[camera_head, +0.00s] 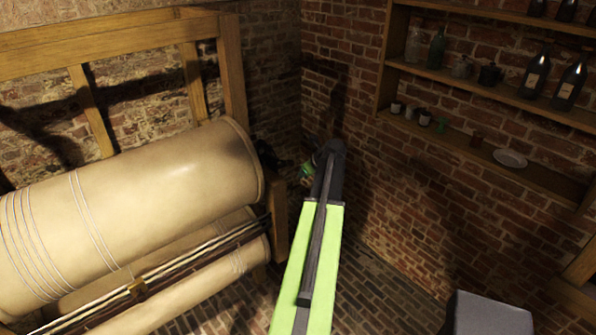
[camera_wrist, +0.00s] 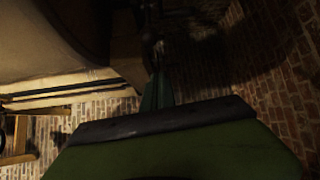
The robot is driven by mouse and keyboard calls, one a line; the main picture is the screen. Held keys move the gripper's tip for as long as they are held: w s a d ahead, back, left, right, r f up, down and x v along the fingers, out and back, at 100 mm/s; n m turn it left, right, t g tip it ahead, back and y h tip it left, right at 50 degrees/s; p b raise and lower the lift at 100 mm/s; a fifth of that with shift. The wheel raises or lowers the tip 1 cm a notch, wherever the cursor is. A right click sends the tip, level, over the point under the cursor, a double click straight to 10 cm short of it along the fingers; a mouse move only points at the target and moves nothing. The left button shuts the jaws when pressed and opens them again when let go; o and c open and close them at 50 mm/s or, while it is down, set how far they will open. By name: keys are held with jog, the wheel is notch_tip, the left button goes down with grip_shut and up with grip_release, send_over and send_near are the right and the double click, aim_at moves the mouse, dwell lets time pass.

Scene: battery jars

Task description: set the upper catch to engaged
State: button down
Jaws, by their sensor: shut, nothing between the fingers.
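Dark metal parts (camera_head: 268,156) sit at the right end of the large pale roller (camera_head: 150,195), by the wooden frame post. The upper catch may be among them, but they are too dark to tell it or its setting. My gripper (camera_head: 306,170) is mostly hidden behind the end of my arm, just right of these parts. In the wrist view my gripper (camera_wrist: 158,88) is shut and empty, its narrow green fingers pointing toward the dark end of the wooden frame (camera_wrist: 128,58). I cannot tell whether it touches anything.
A wooden frame (camera_head: 232,65) holds the rollers along the brick wall. Shelves (camera_head: 470,85) with bottles, small jars and a white plate (camera_head: 510,158) hang at the right. A grey block (camera_head: 490,315) stands low at the right. Open brick floor lies between.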

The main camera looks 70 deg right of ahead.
jog(key=p+v, duration=0.4)
jog(key=v, duration=0.2)
jog(key=shift+r, duration=0.5)
jog(key=shift+a, duration=0.15)
